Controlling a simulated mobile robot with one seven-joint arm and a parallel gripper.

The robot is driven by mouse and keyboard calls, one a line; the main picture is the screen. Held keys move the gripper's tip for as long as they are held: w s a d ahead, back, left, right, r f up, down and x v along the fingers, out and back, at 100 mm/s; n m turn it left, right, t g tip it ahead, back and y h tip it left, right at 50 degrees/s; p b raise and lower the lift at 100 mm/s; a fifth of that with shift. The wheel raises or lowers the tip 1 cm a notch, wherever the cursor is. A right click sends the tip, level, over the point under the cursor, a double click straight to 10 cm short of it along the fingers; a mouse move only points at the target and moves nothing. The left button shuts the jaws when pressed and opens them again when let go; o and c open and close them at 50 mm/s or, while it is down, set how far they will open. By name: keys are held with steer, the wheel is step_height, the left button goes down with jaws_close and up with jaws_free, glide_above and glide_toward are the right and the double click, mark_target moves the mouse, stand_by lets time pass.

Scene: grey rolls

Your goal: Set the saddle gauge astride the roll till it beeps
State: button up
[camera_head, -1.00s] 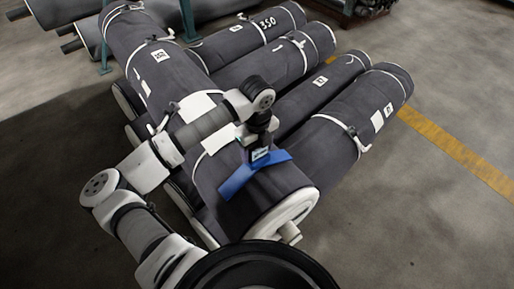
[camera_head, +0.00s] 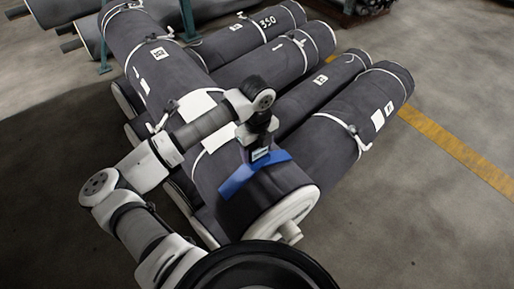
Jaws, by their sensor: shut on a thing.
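The saddle gauge is a blue, wide V-shaped piece (camera_head: 240,181) in the head view, with a small display at its top. It sits over the top of the near end of the long grey roll (camera_head: 268,192), its two arms spread to either side. It looks to be touching the roll, but I cannot tell whether both arms rest on it. My gripper (camera_head: 259,148) is shut on the gauge's top from above. The fingertips are small and partly hidden. The display's reading is too small to make out.
Several other strapped grey rolls (camera_head: 355,115) lie to the right and behind, close beside this one. A white end cap with a stub (camera_head: 290,229) sticks out at the roll's near end. Open concrete floor (camera_head: 430,215) with a yellow line (camera_head: 455,150) lies to the right.

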steer(key=o, duration=1.9)
steer(key=shift+o, duration=0.2)
step_height(320, 180, up, 14)
steer(key=b, duration=0.1)
steer(key=shift+b, duration=0.35)
steer(key=shift+f, duration=0.1)
